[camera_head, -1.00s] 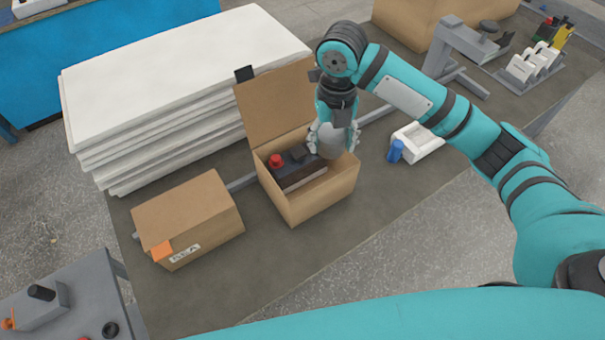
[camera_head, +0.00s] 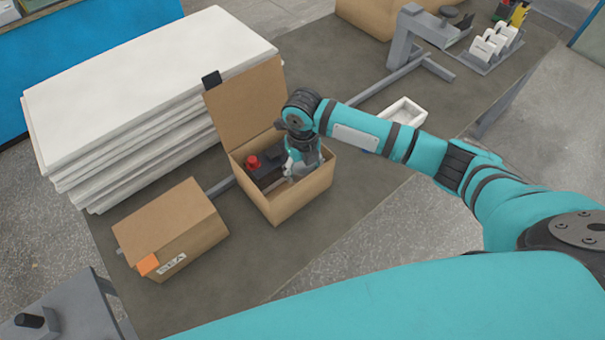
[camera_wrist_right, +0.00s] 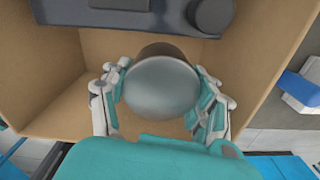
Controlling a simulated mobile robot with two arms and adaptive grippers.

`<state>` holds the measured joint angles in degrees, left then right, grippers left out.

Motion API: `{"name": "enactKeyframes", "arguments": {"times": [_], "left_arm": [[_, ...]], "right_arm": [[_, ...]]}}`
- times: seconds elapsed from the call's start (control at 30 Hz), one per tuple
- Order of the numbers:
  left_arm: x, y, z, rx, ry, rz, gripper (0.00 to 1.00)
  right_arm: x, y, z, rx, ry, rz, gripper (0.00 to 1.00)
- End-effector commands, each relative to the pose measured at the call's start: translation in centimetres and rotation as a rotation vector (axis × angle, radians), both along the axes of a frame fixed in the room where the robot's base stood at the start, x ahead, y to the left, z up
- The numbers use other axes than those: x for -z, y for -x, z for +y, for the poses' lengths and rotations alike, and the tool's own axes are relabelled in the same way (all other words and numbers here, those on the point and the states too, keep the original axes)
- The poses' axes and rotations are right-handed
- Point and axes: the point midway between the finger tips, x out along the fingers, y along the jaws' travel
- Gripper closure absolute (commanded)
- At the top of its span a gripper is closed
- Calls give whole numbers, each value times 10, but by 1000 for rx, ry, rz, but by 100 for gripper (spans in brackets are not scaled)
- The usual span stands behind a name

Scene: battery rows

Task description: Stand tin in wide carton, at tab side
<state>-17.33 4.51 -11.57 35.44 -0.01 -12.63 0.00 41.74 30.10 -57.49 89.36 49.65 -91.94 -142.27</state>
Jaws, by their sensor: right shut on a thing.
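The open carton (camera_head: 300,201) stands on the grey-brown table with its lid flap raised and a black tab (camera_head: 211,79) at the flap's top corner. A dark block with a red knob (camera_head: 254,162) sits inside on the left. My right gripper (camera_head: 303,168) is down inside the carton's right part. In the right wrist view it (camera_wrist_right: 163,100) is shut around the grey round tin (camera_wrist_right: 162,88), seen end-on, between the dark block and a carton wall. Whether the tin touches the floor is hidden. My left gripper is out of view.
A closed carton with an orange label (camera_head: 148,265) stands at left front. White stacked sheets (camera_head: 130,90) lie behind. A white tray (camera_head: 403,113) is to the right, past my arm. A grey stand (camera_head: 405,40) is at the back.

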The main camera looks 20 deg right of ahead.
Motion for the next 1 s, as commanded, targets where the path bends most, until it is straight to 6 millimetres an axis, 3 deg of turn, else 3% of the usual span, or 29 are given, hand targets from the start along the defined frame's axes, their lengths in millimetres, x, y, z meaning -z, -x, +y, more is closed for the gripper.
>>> {"name": "enactKeyframes", "arguments": {"times": [0.2,0.97,1.0], "left_arm": [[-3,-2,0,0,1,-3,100],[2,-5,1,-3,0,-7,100],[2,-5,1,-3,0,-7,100]], "right_arm": [[28,0,0,1,-1,1,92],[42,0,0,-1,-1,-1,92],[42,0,0,-1,0,1,39]]}}
